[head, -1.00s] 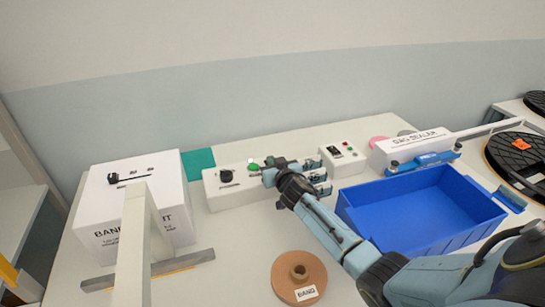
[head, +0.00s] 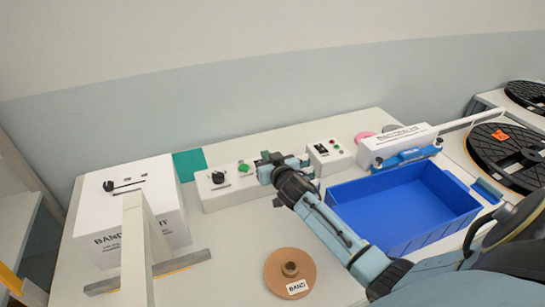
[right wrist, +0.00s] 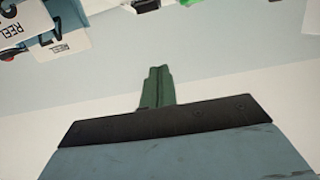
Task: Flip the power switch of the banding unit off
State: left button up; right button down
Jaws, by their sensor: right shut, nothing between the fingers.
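The banding unit (head: 125,212) is a white box with black lettering at the left of the table. On its top are a black knob (head: 109,186) and a dark slot-like bar with small labels; I cannot tell which part is the power switch. My right gripper (head: 262,163) is over the low white control box (head: 225,188), just right of its green button (head: 244,168), and hides part of that box. In the right wrist view its green fingers (right wrist: 157,87) are together with nothing between them. My left gripper is not in view.
A white post (head: 135,250) and grey bar stand before the banding unit. A brown band roll (head: 290,268) lies in front, a blue bin (head: 340,190) at right. A small switch box (head: 327,157) and a white sealer (head: 395,147) stand behind the bin.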

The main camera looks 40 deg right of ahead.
jog(key=v, duration=0.4)
jog(key=shift+r, duration=0.4)
